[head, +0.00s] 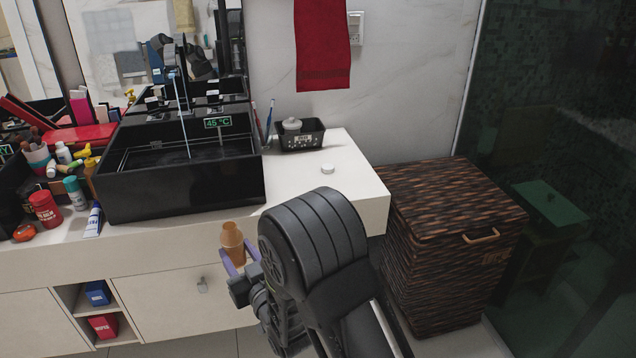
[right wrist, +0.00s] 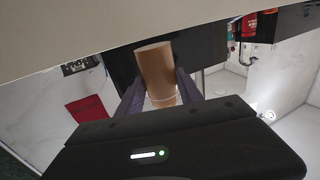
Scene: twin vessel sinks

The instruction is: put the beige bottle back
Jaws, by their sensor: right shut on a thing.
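The beige bottle (head: 232,243) is held by my right gripper (head: 236,262) in front of the counter's front edge, below the level of the countertop. In the right wrist view the bottle (right wrist: 156,75) stands between the two purple-grey fingers of my right gripper (right wrist: 155,95), which are shut on it. The bottle's lower part is partly hidden by the fingers. My left gripper does not show directly in the head view.
Several bottles and a red jar (head: 46,209) crowd the far left. A wicker hamper (head: 450,240) stands right.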

